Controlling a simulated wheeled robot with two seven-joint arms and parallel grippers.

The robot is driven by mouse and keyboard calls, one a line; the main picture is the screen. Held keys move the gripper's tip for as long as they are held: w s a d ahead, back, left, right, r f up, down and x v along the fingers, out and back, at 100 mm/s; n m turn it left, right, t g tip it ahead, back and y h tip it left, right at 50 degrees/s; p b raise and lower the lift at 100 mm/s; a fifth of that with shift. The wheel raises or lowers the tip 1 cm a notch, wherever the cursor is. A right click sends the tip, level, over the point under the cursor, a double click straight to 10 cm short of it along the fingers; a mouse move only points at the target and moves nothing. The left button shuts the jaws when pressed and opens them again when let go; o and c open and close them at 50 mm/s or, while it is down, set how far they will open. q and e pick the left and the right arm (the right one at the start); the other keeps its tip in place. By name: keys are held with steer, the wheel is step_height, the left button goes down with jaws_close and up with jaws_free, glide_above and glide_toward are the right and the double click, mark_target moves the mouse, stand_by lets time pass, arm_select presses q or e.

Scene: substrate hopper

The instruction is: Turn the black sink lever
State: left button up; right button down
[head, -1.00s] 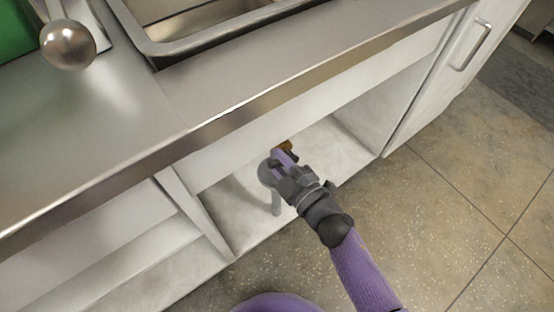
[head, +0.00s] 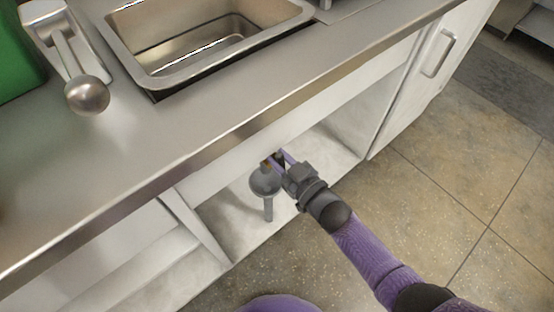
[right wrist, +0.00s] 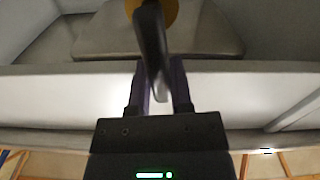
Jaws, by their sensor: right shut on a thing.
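The black lever (right wrist: 151,50) shows in the right wrist view as a dark bar hanging from a yellow brass fitting (right wrist: 166,10). My right gripper (right wrist: 160,75) has one purple finger on each side of the lever and is shut on it. In the head view my right gripper (head: 280,160) reaches into the open space under the sink, next to a grey round drain part with a pipe (head: 265,183). The lever is mostly hidden there by the fingers. My left gripper is not in view.
The steel counter (head: 150,150) overhangs the open cabinet bay. A sink basin (head: 205,45) is set in its top, with a ball-ended metal handle (head: 87,95) to the left. A closed white door (head: 425,85) stands right of the bay. Tiled floor (head: 470,180) in front is clear.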

steer(key=shift+w+d+m, duration=0.15)
steer(key=shift+d+m, duration=0.05)
steer(key=shift+m, duration=0.3)
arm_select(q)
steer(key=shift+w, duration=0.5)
arm_select(e)
steer(key=c, duration=0.5)
jaws_free()
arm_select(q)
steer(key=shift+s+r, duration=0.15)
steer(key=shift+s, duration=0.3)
